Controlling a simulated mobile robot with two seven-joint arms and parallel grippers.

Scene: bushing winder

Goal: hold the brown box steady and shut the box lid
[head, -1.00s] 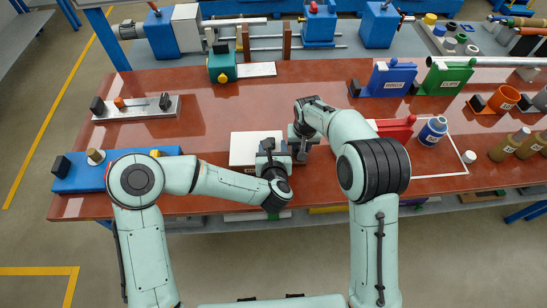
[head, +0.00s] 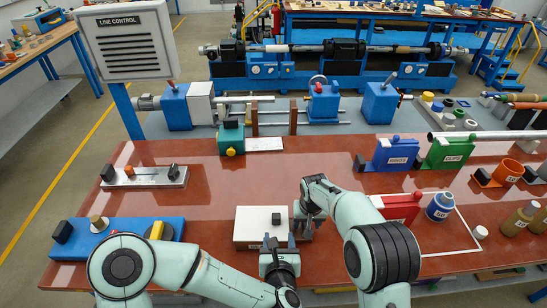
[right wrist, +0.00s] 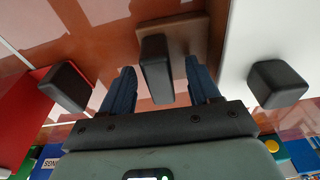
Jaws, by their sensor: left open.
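A white-topped box (head: 250,222) with a black knob (head: 276,218) stands near the table's front edge in the head view. My left gripper (head: 279,242) is open at its front right, near the knob; I cannot tell whether it touches. My right gripper (head: 308,226) is at the box's right end. In the right wrist view its fingers (right wrist: 160,88) are apart, with a black handle (right wrist: 157,68) on a brown piece (right wrist: 190,38) showing between them. The white top (right wrist: 285,35) and its knob (right wrist: 277,84) are to the right. I cannot tell whether the brown piece is box or lid.
A red holder (head: 398,207) and a blue-and-white jar (head: 440,206) stand right of my right arm. A blue fixture (head: 78,240) lies at the left. Blue (head: 396,155) and green (head: 450,150) holders stand behind. The red-brown tabletop (head: 230,183) behind the box is clear.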

